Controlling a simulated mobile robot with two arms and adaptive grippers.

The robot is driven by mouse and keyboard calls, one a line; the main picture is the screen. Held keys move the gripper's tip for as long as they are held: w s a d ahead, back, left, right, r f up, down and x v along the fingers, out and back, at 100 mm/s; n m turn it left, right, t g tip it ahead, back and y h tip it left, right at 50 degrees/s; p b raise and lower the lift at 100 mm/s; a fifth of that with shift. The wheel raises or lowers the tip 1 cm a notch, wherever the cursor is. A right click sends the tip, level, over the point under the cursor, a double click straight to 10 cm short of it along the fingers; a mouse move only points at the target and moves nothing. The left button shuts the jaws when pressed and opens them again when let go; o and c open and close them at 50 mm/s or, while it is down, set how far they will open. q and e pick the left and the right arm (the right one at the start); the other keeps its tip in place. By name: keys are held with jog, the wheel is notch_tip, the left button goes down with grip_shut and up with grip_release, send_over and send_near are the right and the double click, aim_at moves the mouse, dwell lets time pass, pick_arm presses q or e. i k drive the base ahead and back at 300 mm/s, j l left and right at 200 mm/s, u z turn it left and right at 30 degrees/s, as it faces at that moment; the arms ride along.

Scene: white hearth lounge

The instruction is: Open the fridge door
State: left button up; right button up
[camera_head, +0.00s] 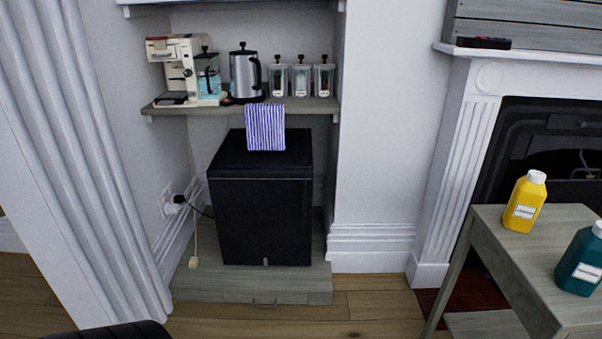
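The fridge (262,205) is a small black box standing in the alcove on a low wooden plinth. Its door faces me and looks closed. Neither of my grippers shows in the head view.
A wooden shelf (180,109) above holds a coffee machine, a kettle and jars. The low plinth (250,283) juts out before the fridge. A side table (532,262) with a yellow bottle (525,203) and a teal bottle (580,262) stands right, near the fireplace. Wooden floor in front is clear.

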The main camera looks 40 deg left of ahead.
aim_at(258, 213)
jog(key=u, duration=1.75)
